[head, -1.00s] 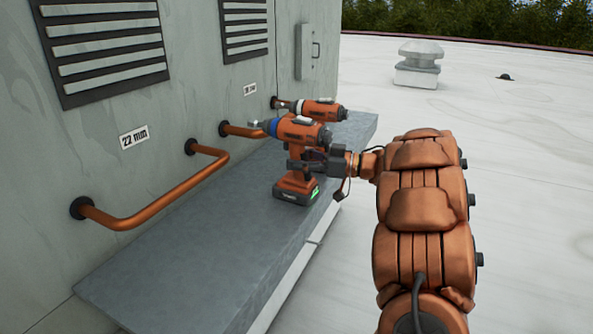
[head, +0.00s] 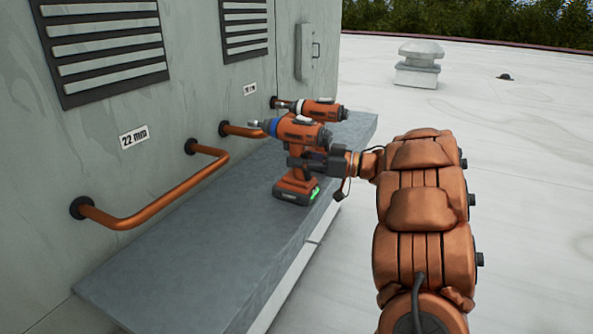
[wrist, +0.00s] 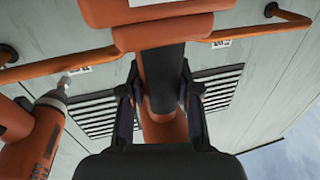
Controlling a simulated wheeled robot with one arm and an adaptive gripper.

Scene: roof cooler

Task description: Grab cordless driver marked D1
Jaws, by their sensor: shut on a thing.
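An orange cordless driver with a blue collar (head: 291,130) stands upright on the grey ledge, its battery base at or very near the surface. Its nose points left towards the wall. My gripper (head: 310,161) is shut on its handle, just below the body. No D1 mark is readable.
The grey ledge (head: 190,262) is bare in front. A bent orange pipe (head: 165,205) and a shorter pipe (head: 240,131) stick out of the wall, near the drivers' left. A "22 mm" label (head: 134,137) is on the wall. The white roof is open on the right.

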